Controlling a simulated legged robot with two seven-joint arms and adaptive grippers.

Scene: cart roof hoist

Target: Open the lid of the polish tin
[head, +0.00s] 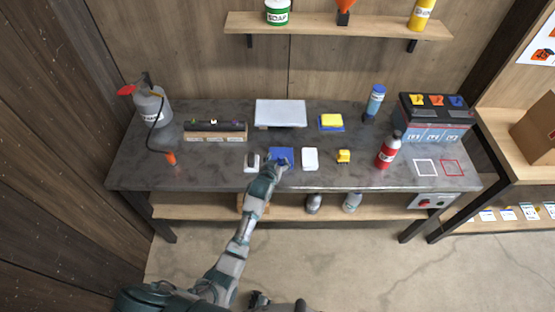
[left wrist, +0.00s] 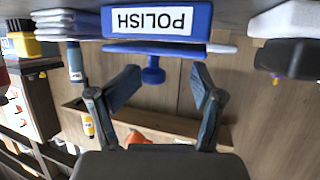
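The polish tin (left wrist: 155,20) is blue with a white POLISH label, upside down in the left wrist view. Its thin blue lid (left wrist: 135,47) lies against the tin and carries a round blue knob (left wrist: 153,74). In the head view the blue tin (head: 282,153) stands near the bench's front edge, partly hidden by my left gripper (head: 273,164). In the left wrist view my left gripper (left wrist: 158,92) is open, its fingers spread on either side of the knob with gaps on both sides. My right gripper is not identifiable in either view.
On the grey bench (head: 220,170), a white item (head: 252,162) and a white block (head: 310,158) flank the tin. A pale flat-topped item (head: 281,112) lies behind. Some bench surface is bare.

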